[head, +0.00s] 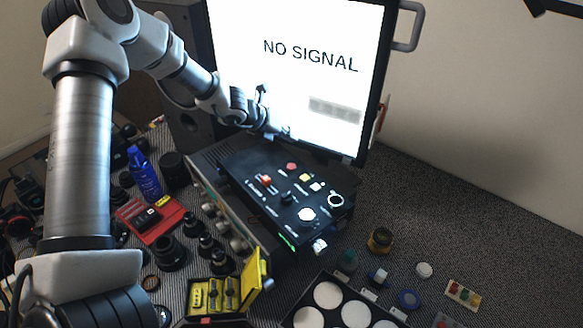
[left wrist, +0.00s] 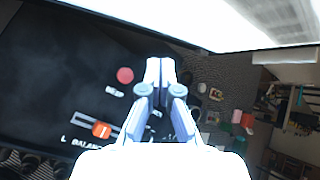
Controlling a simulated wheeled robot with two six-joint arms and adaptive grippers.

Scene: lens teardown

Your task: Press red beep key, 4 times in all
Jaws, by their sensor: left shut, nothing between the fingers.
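The red key (head: 291,166) is a small round button on the far part of the black control box (head: 255,210). My left gripper (head: 284,133) reaches in over the box's far edge, near the monitor. Its fingers (left wrist: 160,68) are shut together and empty. They look apart from the key, beyond it in the head view; their height above the box is hard to judge. My right gripper is not in view.
The monitor (head: 300,90) reading NO SIGNAL stands close behind the gripper. An orange slider knob (head: 265,181) and several other knobs share the panel. A blue bottle (head: 143,175) and lens parts crowd the left; a palette with white discs (head: 327,294) lies in front.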

